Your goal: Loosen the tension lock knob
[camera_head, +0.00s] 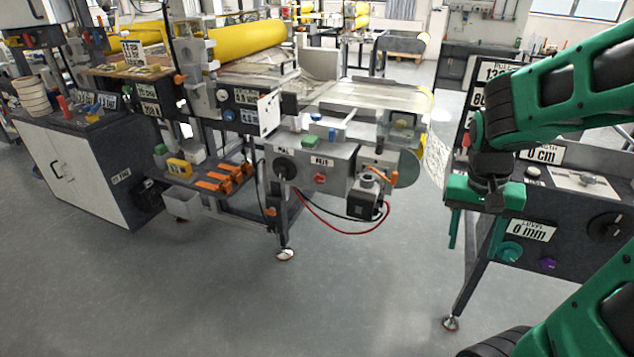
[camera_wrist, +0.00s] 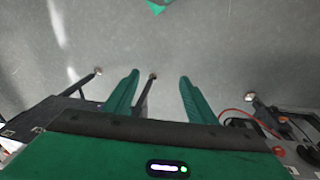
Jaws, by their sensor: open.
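My gripper (camera_head: 474,245) is open and empty, with its fingers pointing down, in front of the right-hand machine panel. I cannot tell which knob is the tension lock knob. The right panel carries a teal knob (camera_head: 510,251), a purple knob (camera_head: 548,263) and a large black knob (camera_head: 605,227). The middle grey box carries a black knob (camera_head: 284,168) and a red knob (camera_head: 320,179). My gripper touches none of them.
The laminating machine (camera_head: 350,95) with yellow rolls (camera_head: 245,40) fills the back left. A white cabinet (camera_head: 75,180) stands at the left. A red cable (camera_head: 335,228) hangs below the middle box. The grey floor (camera_head: 350,290) in front is clear.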

